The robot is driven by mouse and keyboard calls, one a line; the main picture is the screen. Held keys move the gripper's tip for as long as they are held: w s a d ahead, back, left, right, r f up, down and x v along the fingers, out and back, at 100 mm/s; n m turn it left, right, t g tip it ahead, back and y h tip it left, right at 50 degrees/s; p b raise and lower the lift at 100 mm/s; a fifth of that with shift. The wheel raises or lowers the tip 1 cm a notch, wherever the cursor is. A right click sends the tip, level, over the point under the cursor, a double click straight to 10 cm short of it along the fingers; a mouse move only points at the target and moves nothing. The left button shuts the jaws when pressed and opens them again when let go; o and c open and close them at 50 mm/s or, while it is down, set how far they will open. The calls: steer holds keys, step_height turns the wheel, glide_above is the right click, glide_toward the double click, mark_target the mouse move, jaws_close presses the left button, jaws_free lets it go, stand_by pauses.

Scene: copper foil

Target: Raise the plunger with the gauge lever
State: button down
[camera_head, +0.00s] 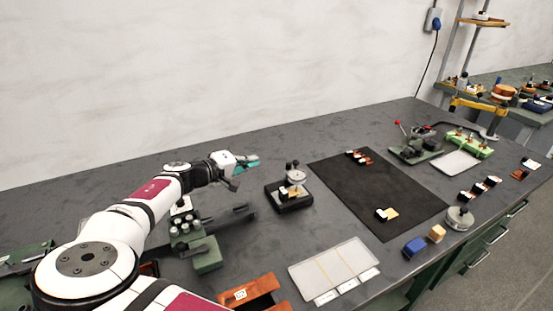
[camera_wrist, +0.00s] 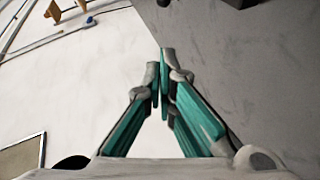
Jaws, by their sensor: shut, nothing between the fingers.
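The gauge (camera_head: 288,197) stands on the dark bench in the head view, with a dark square base and a round grey top part. A small pale piece with an orange part shows on its base. The lever and plunger are too small to tell apart. My gripper (camera_head: 246,164) has teal fingers and is held to the left of the gauge's top, apart from it. In the wrist view my gripper (camera_wrist: 165,65) is shut with its fingertips together and nothing between them. The gauge does not clearly show in the wrist view.
A black mat (camera_head: 385,205) with small pieces lies right of the gauge. A pale tray (camera_head: 333,272) lies in front, and an orange holder (camera_head: 250,292) is near the front edge. A green stand (camera_head: 207,256) is below my arm. Bench behind the gauge is clear.

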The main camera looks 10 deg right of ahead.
steer(key=x, duration=1)
steer(key=shift+p, duration=0.3)
steer(key=shift+s+d+f+p, duration=0.15)
steer(key=shift+d+f+p, duration=0.05)
steer(key=shift+d, duration=0.3)
steer(key=shift+s+d+f+p, duration=0.2)
steer(key=shift+d, duration=0.35)
steer(key=shift+s+d+f, duration=0.1)
steer(key=shift+d+f, duration=0.25)
steer(key=shift+d, duration=0.3)
steer(key=shift+d+f+b, duration=0.1)
steer(key=shift+b, duration=0.3)
